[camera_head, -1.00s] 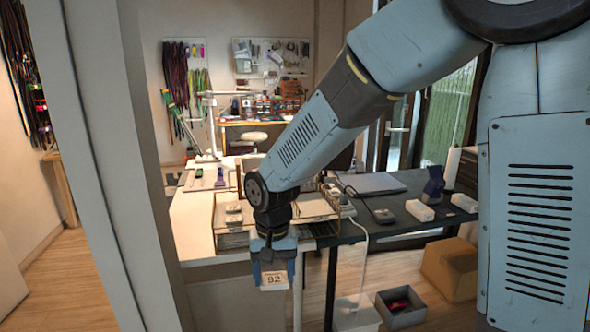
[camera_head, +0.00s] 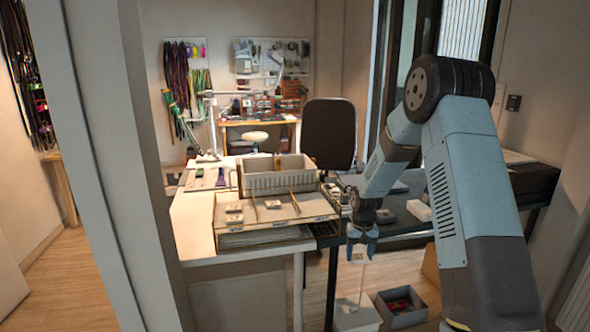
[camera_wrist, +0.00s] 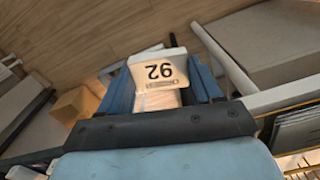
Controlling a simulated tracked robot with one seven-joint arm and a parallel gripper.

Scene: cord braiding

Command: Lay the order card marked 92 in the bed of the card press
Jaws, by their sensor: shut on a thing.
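The order card marked 92 (camera_wrist: 158,72) is a pale card with dark digits, upside down in the wrist view. My gripper (camera_wrist: 162,88) is shut on it, with a blue finger at either side. In the head view, my gripper (camera_head: 361,240) hangs pointing down at the front edge of the dark table (camera_head: 398,236), and only a small pale bit of the card shows there. I cannot make out the card press for sure.
A wire-edged tray (camera_head: 262,232) with small pale items and a grey slotted box (camera_head: 280,182) stand left of my gripper. A white block (camera_head: 419,210) lies on the dark table. A grey bin (camera_head: 402,310) is on the floor below. A pillar (camera_head: 95,150) stands at left.

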